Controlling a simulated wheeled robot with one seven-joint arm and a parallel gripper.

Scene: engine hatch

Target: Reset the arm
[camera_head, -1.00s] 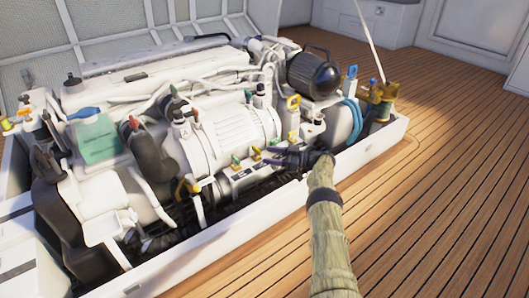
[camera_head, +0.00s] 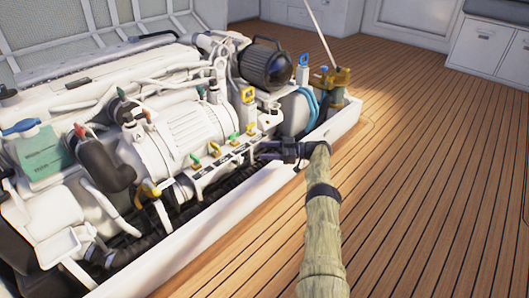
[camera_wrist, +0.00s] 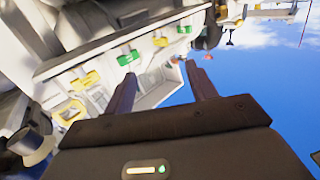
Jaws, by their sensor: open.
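My arm (camera_head: 322,225) reaches up from the bottom of the head view, in a tan sleeve with a dark band. My gripper (camera_head: 262,150) points left toward the front of the white engine (camera_head: 175,140), near the row of small green and yellow handles (camera_head: 215,149). In the wrist view my gripper (camera_wrist: 162,88) has its two dark fingers apart with nothing between them. Beyond the fingers are green handles (camera_wrist: 128,58) and yellow handles (camera_wrist: 85,80) on the engine. Whether the fingertips touch the engine is hard to tell.
The white hatch edge (camera_head: 225,225) runs along the engine's front, below my gripper. A black round housing (camera_head: 265,65), a blue hose (camera_head: 312,105) and a brass-coloured fitting (camera_head: 335,82) are at the right end. The wooden deck (camera_head: 430,180) to the right is clear.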

